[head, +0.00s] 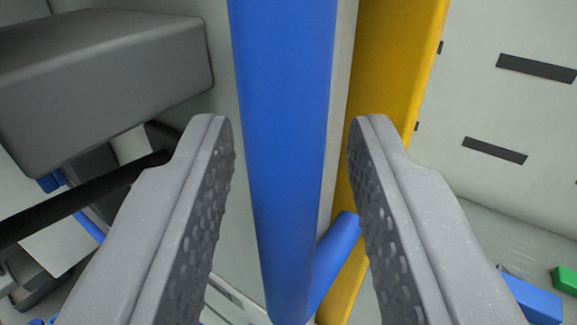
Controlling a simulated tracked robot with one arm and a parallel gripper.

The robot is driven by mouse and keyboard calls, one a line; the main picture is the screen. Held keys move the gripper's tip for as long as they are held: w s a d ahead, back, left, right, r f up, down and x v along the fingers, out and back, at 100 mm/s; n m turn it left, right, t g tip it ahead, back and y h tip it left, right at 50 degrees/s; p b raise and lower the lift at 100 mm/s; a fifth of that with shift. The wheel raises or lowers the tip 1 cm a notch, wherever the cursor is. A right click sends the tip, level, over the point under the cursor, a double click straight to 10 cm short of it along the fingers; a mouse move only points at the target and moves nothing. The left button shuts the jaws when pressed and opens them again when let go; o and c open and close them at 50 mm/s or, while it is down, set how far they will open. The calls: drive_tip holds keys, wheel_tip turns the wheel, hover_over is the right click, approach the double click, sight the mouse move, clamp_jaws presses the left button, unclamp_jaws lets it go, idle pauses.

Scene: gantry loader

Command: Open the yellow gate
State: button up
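A yellow upright part (393,75), which looks like part of the yellow gate, stands just right of center in the head view. A thick blue bar (284,130) runs down in front of it, between the two fingers of my gripper (291,135). A short blue piece (335,255) slants off the bar's lower end toward the yellow part. My gripper is open, with a gap on both sides of the blue bar. I cannot tell if the bar is as near as the fingertips. The rest of the gate is out of view.
A large dark grey block (105,85) and a black rod (85,205) are at the left. A pale wall with dark slots (495,150) is at the right. Blue (530,300) and green (565,278) blocks lie at the lower right.

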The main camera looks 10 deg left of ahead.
drive_tip(key=v, duration=1.3)
drive_tip(key=shift+s+b, duration=0.4)
drive_tip(key=shift+f, duration=0.1)
wheel_tip(320, 180, up, 15)
drive_tip(key=d+m+g+h, duration=0.1)
drive_tip(key=d+m+h, duration=0.1)
drive_tip(key=h, duration=0.4)
drive_tip(key=s+a+r+g+y+b, duration=0.1)
drive_tip(key=s+a+r, duration=1.1)
drive_tip(key=a+r, duration=0.3)
drive_tip(key=shift+s+r+m+y+b, duration=0.2)
drive_tip(key=shift+s+m+y+b, duration=0.1)
drive_tip(key=shift+m, duration=0.1)
